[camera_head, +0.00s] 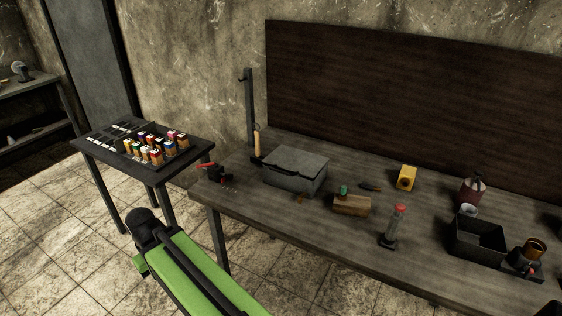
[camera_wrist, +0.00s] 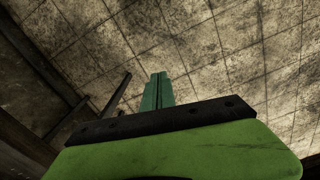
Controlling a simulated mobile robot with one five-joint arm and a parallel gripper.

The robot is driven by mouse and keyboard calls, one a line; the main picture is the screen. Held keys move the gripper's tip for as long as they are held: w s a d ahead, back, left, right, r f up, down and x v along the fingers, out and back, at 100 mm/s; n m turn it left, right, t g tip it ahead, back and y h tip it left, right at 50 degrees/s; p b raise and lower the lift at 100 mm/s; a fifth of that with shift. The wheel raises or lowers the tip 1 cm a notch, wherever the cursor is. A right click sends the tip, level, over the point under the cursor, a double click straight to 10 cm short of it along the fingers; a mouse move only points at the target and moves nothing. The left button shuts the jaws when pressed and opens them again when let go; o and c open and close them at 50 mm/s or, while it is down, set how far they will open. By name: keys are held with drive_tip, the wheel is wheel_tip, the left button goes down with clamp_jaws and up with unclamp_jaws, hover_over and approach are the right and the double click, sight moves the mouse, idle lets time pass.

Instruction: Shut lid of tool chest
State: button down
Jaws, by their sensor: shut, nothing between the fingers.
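The grey tool chest (camera_head: 295,178) stands on the dark wooden workbench (camera_head: 330,228), toward its left end. Its lid (camera_head: 298,160) lies down over the box, and no open inside shows; whether a thin gap is left cannot be told. My green arm reaches across the bottom of the head view, in front of the bench and apart from the chest. In the wrist view my gripper (camera_wrist: 158,78) has its teal fingers together with nothing between them, over the tiled floor. The chest is not in the wrist view.
A red-handled tool (camera_head: 209,170) lies left of the chest. A wooden block with a green top (camera_head: 350,205), a red-topped bottle (camera_head: 395,226) and a dark open bin (camera_head: 478,243) stand to its right.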

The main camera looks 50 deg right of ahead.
drive_tip(key=d+r+n+t+y+p, duration=0.1)
drive_tip(key=d+r+t+y+p, duration=0.3)
drive_tip(key=d, duration=0.9)
drive_tip(key=d+r+n+t+y, duration=0.15)
drive_tip(key=d+r, duration=0.45)
drive_tip(key=d, duration=0.6)
drive_tip(key=s+d+r+t+h+p, duration=0.1)
drive_tip(key=s+d+r+t, duration=0.5)
drive_tip(key=d, duration=0.6)
drive_tip(key=s+d+r+t+h+p, duration=0.1)
drive_tip(key=s+d+r+t, duration=0.3)
drive_tip(key=s+d+r, duration=0.65)
drive_tip(key=b, duration=0.2)
hover_over(284, 172)
drive_tip(key=s, duration=0.1)
drive_tip(key=shift+n+g, duration=0.25)
drive_tip(key=shift+n, duration=0.2)
wheel_tip(284, 172, down, 4)
drive_tip(key=shift+f, duration=0.15)
drive_tip(key=f+b, duration=0.3)
drive_tip(key=shift+w, duration=0.4)
drive_tip(key=shift+d+f+b, duration=0.1)
drive_tip(key=shift+f+b, duration=0.35)
drive_tip(key=shift+b, duration=0.1)
